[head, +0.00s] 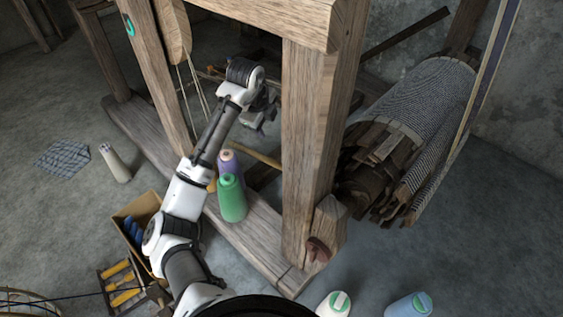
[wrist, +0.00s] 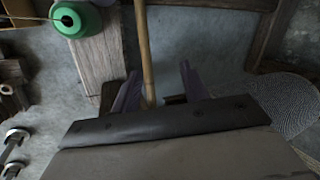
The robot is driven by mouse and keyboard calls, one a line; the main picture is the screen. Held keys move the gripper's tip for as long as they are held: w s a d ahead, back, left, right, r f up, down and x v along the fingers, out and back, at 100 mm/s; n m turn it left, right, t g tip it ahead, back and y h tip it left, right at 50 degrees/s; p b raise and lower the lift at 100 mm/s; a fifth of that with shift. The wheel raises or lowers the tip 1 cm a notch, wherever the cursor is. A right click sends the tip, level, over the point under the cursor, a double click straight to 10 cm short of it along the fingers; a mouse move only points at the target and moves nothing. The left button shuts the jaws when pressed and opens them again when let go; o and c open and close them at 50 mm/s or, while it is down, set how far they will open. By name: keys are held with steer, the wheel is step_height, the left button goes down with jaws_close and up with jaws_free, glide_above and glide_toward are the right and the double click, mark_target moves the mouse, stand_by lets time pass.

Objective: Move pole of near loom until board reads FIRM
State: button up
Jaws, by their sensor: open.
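The near loom (head: 300,150) is a heavy wooden frame that fills the middle of the head view. A thin light-wood pole (head: 254,155) runs low inside it, partly hidden behind the upright post and cones. My gripper (head: 260,120) is inside the frame, above the pole. In the wrist view the pole (wrist: 143,45) runs down the picture between the two open fingers of my gripper (wrist: 158,88), closer to the left one. I cannot tell whether it lies within their grasp or below them. No board with a reading is legible in either view.
A green cone (head: 232,198) and a purple cone (head: 229,162) stand on the loom's bottom beam beside my arm. A cloth roll (head: 430,100) lies at right. A box (head: 140,225) and a rack of yellow spools (head: 122,285) are at lower left.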

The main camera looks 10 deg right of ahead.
steer(key=m+g, duration=0.2)
glide_toward(275, 163)
steer(key=shift+y, duration=0.4)
steer(key=d+f+b, duration=0.1)
steer(key=f, duration=0.2)
steer(key=d+f+b, duration=0.1)
steer(key=f+b, duration=0.1)
steer(key=f, duration=0.1)
steer(key=d+f+b, duration=0.2)
steer(key=f, duration=0.2)
steer(key=shift+s, duration=0.15)
steer(key=shift+c, duration=0.4)
jaws_close()
